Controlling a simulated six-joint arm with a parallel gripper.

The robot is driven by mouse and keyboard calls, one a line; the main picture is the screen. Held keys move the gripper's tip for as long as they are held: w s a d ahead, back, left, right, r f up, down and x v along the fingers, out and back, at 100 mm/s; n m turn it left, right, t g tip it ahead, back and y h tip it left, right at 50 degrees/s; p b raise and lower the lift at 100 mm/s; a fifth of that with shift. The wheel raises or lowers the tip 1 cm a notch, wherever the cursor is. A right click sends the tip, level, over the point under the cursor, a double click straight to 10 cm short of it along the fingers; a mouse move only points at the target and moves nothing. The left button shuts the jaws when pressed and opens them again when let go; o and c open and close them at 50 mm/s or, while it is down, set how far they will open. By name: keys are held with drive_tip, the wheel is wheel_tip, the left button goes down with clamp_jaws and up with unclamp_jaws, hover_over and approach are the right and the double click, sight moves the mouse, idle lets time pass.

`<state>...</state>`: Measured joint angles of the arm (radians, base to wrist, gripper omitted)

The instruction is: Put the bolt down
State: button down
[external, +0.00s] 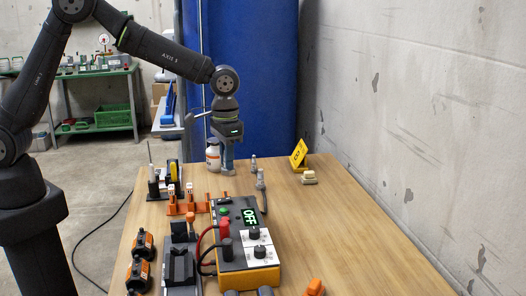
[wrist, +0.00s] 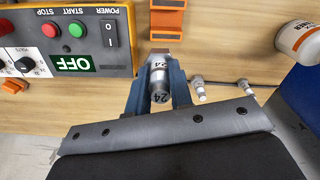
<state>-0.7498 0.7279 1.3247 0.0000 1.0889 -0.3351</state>
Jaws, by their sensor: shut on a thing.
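My gripper (external: 227,160) points straight down over the far part of the wooden table. In the wrist view its blue fingers (wrist: 160,88) are shut on a short silver metal piece marked 24, the bolt (wrist: 158,72). In the external view the fingers mostly hide it and only its lower end (external: 228,172) shows. I cannot tell whether that end touches the table.
The OFF control box (external: 247,255) stands nearer, with an orange rack (external: 187,208) to its left. A white bottle (external: 212,153) is behind my gripper. Small grey fittings (external: 253,163) and a yellow sign (external: 299,155) stand to the right.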

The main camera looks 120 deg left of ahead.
drive_tip(key=w+d, duration=0.1)
drive_tip(key=w, duration=0.2)
drive_tip(key=w+d, duration=0.1)
drive_tip(key=w, duration=0.2)
drive_tip(key=w+d, duration=0.1)
drive_tip(key=w, duration=0.3)
drive_tip(key=shift+d, duration=0.2)
drive_tip(key=a+f, duration=0.2)
drive_tip(key=a, duration=0.1)
drive_tip(key=s+a+f, duration=0.1)
drive_tip(key=a+f, duration=0.1)
drive_tip(key=a, duration=0.2)
drive_tip(key=s+a+f, duration=0.1)
drive_tip(key=a+f, duration=0.1)
drive_tip(key=a, duration=0.1)
drive_tip(key=shift+a+f, duration=0.25)
drive_tip(key=shift+a, duration=0.1)
drive_tip(key=shift+f, duration=1.95)
drive_tip(key=shift+f, duration=0.15)
drive_tip(key=c, duration=1.3)
unclamp_jaws()
wheel_tip(320, 180, up, 12)
drive_tip(key=shift+r, duration=0.15)
